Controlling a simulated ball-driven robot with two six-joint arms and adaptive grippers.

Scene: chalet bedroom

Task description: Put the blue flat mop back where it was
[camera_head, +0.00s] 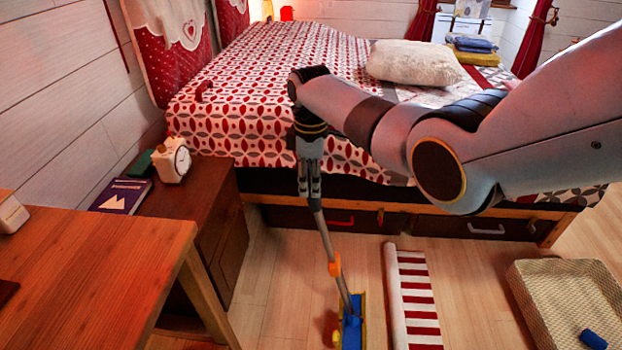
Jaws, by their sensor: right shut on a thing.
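The blue flat mop (352,330) has a grey handle with an orange piece partway down and a blue and yellow head at the bottom of the view. Its head is low, over or on the wooden floor; I cannot tell whether it touches. My right gripper (310,192) points down in front of the bed and is shut on the upper part of the mop handle. The handle slants down and to the right from the gripper. The top of the handle is hidden by the gripper. My left gripper is not in view.
The bed (270,65) with dark drawers stands behind the mop. A red and white striped rug (418,298) lies right of it. A wicker basket (530,300) is at lower right. A wooden table (90,270) and a nightstand (205,190) with an alarm clock (172,160) are left.

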